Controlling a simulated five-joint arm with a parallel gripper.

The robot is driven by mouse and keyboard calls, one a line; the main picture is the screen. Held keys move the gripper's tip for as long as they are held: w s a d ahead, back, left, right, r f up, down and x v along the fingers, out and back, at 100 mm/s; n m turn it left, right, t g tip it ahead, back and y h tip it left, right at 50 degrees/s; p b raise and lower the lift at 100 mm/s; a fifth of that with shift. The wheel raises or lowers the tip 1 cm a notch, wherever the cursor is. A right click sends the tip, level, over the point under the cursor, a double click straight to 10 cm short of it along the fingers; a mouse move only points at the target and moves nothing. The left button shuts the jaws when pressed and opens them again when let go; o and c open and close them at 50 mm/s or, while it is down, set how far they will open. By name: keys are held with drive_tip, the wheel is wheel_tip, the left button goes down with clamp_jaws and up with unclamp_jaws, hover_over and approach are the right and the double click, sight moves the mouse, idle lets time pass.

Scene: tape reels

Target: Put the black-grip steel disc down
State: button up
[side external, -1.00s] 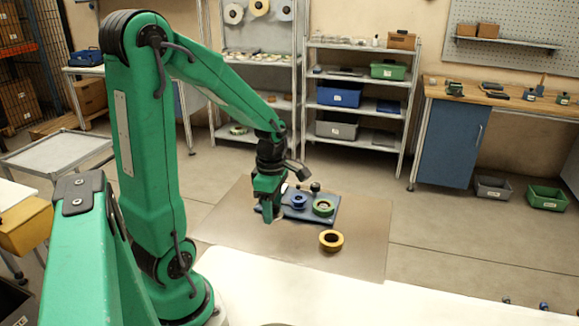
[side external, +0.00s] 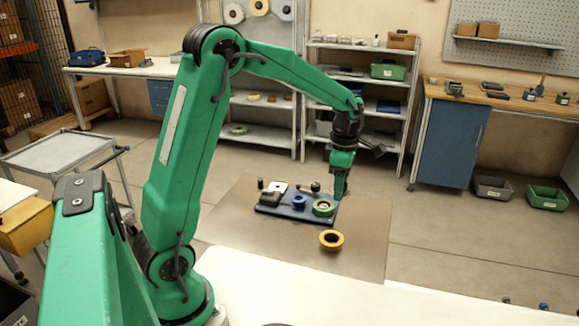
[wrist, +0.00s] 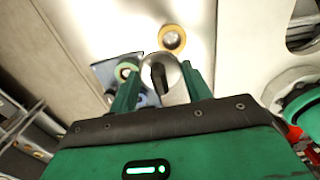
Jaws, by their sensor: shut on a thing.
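The black-grip steel disc (wrist: 174,82) is between the two green fingers of my gripper (wrist: 159,73) in the wrist view. Its dark grip faces the camera. My gripper is shut on it. In the side view my gripper (side external: 341,188) hangs above the mat, by the right end of the blue board (side external: 275,211). The disc cannot be made out there.
A green reel (side external: 323,207) and a blue reel (side external: 299,202) sit on the board, with dark and pale fittings behind and left of them. A yellow reel (side external: 331,240) lies on the brown mat (side external: 363,227). The mat's right side is clear.

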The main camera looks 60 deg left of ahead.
drive_tip(key=shift+w+d+r, duration=0.1)
drive_tip(key=shift+w+d, duration=0.25)
drive_tip(key=shift+w, duration=0.35)
drive_tip(key=shift+a, duration=0.1)
hover_over(323, 205)
wheel_tip(323, 205, down, 7)
drive_tip(key=shift+f, duration=2)
drive_tip(key=shift+f, duration=0.45)
drive_tip(key=o, duration=1.1)
drive_tip(key=shift+r, duration=0.1)
